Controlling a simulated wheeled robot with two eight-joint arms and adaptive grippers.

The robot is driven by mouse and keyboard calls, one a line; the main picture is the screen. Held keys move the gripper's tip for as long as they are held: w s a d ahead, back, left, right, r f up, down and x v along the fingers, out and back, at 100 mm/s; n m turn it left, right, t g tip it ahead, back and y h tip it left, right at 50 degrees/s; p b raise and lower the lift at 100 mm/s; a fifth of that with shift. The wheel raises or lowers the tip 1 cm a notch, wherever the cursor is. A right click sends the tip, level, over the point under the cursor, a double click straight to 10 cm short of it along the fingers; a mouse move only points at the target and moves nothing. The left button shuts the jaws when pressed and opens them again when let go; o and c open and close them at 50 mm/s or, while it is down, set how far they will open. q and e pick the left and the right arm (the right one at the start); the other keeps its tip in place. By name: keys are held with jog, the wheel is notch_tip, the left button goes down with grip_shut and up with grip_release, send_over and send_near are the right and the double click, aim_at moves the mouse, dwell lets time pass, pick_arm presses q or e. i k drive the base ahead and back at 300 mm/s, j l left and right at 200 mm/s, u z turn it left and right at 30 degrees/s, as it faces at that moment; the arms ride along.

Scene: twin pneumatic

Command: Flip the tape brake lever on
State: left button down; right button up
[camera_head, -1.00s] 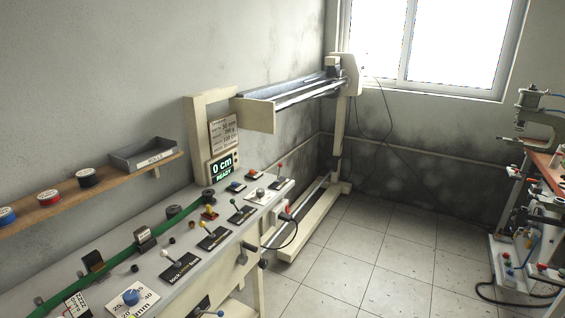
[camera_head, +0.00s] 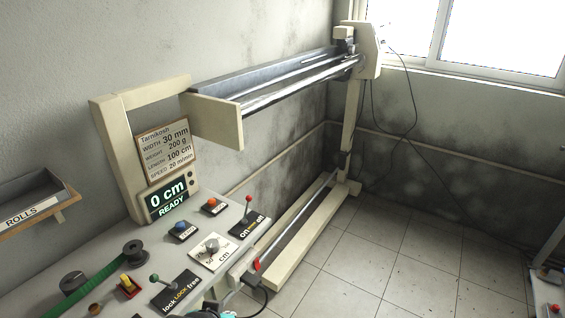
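A lever with a green knob (camera_head: 154,279) stands on a black plate (camera_head: 176,292) marked lock and free, beside the green tape (camera_head: 97,287). A lever with a red knob (camera_head: 249,199) stands upright on a black on/off plate (camera_head: 248,225) at the bench's far end. I cannot tell from the labels in view which lever is the tape brake. Neither of my grippers can be clearly made out; a small dark and teal shape at the bottom edge is cut off and unclear.
The display (camera_head: 167,196) reads 0 cm READY. A blue button (camera_head: 181,228), an orange button (camera_head: 212,203) and a cm dial (camera_head: 211,245) sit near the levers. A rail machine (camera_head: 290,75) stands behind.

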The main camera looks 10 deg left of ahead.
aim_at(248, 198)
jog(key=i+l, duration=0.15)
jog(key=i, duration=0.35)
jog(key=i+l+z, duration=0.1)
jog(key=i, duration=0.45)
